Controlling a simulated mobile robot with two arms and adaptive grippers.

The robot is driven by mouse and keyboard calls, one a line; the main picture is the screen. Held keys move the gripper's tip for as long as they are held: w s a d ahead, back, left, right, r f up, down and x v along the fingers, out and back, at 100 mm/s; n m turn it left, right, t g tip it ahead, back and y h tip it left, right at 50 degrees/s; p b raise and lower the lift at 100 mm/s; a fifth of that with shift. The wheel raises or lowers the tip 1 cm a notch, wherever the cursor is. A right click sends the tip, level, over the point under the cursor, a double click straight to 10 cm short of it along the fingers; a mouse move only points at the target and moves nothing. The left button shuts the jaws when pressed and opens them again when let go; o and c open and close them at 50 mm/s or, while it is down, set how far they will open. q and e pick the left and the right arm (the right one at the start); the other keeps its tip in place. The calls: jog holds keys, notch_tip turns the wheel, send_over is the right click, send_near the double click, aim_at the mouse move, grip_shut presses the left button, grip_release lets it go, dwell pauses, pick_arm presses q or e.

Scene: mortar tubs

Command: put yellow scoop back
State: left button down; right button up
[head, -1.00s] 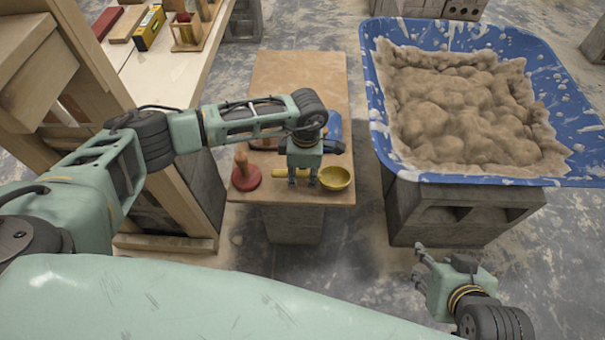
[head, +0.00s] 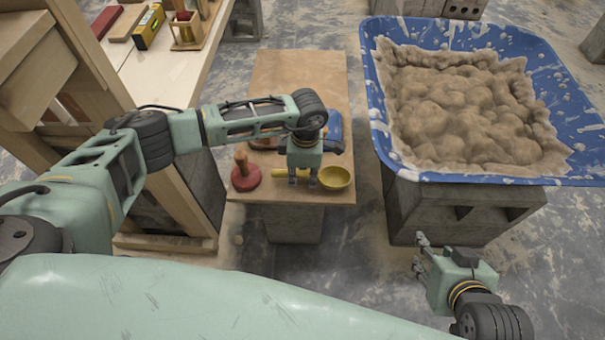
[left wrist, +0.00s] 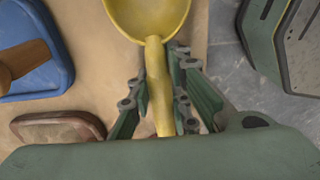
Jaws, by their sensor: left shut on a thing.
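The yellow scoop (head: 336,178) is at the front right of the low wooden table (head: 300,75), its bowl toward the right edge and its handle pointing left. My left gripper (head: 302,182) is shut on the handle. In the left wrist view the scoop (left wrist: 155,75) runs between the fingers (left wrist: 157,95), with the bowl beyond them. I cannot tell whether the scoop touches the tabletop. My right gripper (head: 421,255) is empty and open over the floor at the lower right.
A red round tool with a wooden handle (head: 245,174) stands left of the scoop. A blue float (left wrist: 32,62) and a brown-edged block (left wrist: 58,128) lie close by. A blue tub of mortar (head: 375,100) stands right. The table's back half is clear.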

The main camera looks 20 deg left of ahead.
pick_arm(q)
jog(key=shift+f, duration=0.1)
pick_arm(e)
jog(key=shift+w+a+r, duration=0.15)
jog(key=shift+w+r, duration=0.05)
jog(key=shift+w, duration=0.1)
pick_arm(q)
jog(key=c, duration=1.6)
grip_release()
jog(key=shift+o, duration=0.2)
pick_arm(e)
jog(key=shift+w+r, duration=0.1)
jog(key=shift+w, duration=0.05)
pick_arm(q)
notch_tip(320, 180, up, 12)
jog(key=shift+w+d, duration=0.15)
jog(key=shift+d, duration=0.05)
